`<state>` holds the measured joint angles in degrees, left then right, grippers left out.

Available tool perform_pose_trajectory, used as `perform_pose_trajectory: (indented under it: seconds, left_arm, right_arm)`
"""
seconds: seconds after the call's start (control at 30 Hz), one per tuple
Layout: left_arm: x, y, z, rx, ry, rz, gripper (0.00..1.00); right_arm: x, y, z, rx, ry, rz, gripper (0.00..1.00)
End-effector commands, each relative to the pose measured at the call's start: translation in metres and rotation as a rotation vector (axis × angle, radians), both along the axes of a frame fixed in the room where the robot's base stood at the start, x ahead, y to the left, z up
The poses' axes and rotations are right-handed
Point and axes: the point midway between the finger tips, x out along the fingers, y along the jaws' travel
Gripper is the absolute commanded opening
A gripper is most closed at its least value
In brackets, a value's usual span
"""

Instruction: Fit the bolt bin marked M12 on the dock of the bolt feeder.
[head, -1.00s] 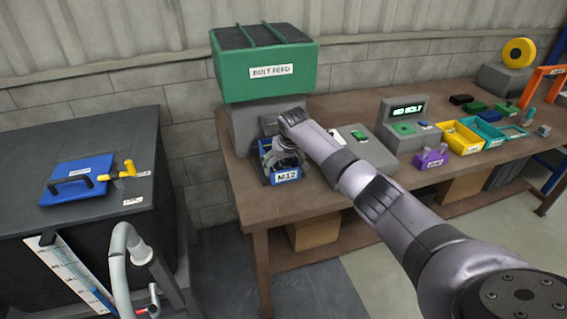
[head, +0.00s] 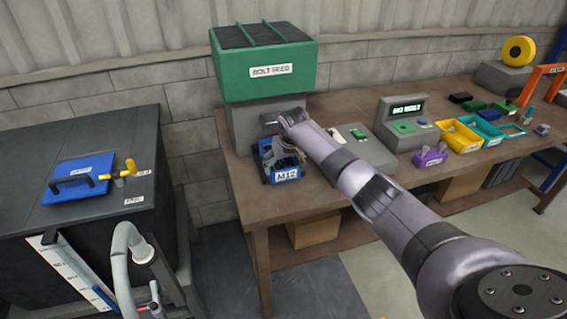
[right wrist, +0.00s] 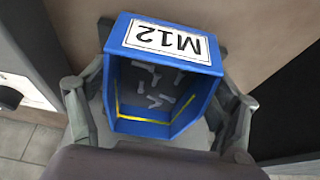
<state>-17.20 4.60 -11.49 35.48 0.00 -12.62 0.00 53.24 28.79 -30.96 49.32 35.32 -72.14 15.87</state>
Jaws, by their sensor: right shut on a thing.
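The blue bolt bin (head: 287,174) with a white M12 label is in front of the feeder's grey base in the head view. The right wrist view shows the bin (right wrist: 163,128) from above, with several loose bolts inside and a yellow line low on its walls. My right gripper (head: 284,152) is shut on the bin, with a finger at each side of it. The bolt feeder (head: 265,75) has a green hopper labelled BOLT FEED on a grey base (head: 250,125). The dock is largely hidden by my gripper and the bin; I cannot tell whether they touch. My left gripper is out of view.
The brown workbench (head: 330,190) runs right. On it stand a grey box with a green part (head: 358,134), a grey unit with a lit display (head: 405,112), a purple bin (head: 430,158) and a yellow bin (head: 458,138). A dark cabinet (head: 120,130) stands left.

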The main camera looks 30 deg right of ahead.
Motion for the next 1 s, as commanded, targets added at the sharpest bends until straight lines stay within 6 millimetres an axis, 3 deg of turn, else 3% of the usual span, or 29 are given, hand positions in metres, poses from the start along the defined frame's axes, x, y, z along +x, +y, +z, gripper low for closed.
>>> perform_pose_trajectory:
  seconds: [0.43,0.47,0.7,1.0]
  left_arm:
    - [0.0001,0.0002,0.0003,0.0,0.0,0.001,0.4]
    - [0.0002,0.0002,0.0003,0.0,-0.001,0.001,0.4]
    - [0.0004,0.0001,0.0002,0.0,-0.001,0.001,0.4]
    - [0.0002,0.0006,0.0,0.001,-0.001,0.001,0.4]
  right_arm:
    - [0.0012,0.0006,-0.0043,0.0,-0.004,0.0,0.37]
    - [0.0014,0.0005,-0.0045,0.0,-0.005,0.0,0.84]
    - [0.0008,0.0002,-0.005,-0.001,-0.003,0.0,1.0]
    - [-0.0008,0.0001,-0.0074,0.0,0.003,0.0,1.0]
